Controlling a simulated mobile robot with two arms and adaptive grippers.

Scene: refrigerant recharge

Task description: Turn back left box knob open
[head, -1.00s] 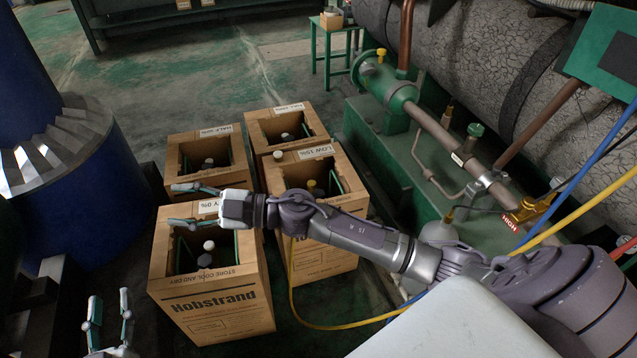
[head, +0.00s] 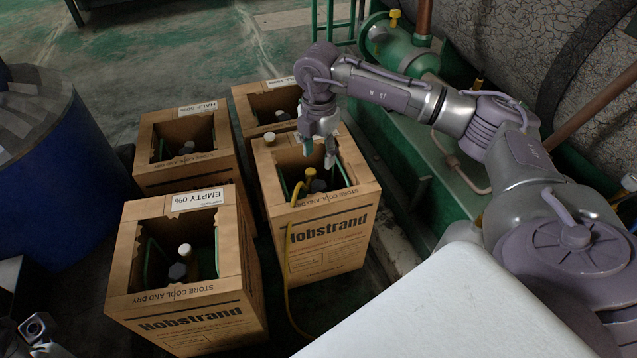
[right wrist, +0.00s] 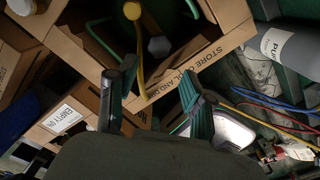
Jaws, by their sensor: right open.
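The back left box (head: 190,163) is cardboard, open on top, with a "HALF 50%" label. Dark and grey valve parts (head: 187,148) show inside it; whether its knob is open cannot be told. My right gripper (head: 319,154) points down, open and empty, over the neighbouring box (head: 330,215) to the right, not the back left one. That box holds a yellow knob (head: 310,172) with a yellow hose and a grey cap (right wrist: 158,46). In the right wrist view, the open fingers (right wrist: 156,95) lie below these parts. My left gripper (head: 38,332) is partly cut off at the lower left.
The front left box (head: 190,310), labelled "EMPTY 0%", holds a white knob (head: 185,250). Another box (head: 262,100) stands at the back right. A blue drum (head: 70,170) is at left. Green machinery (head: 405,50) stands at right. The floor behind the boxes is clear.

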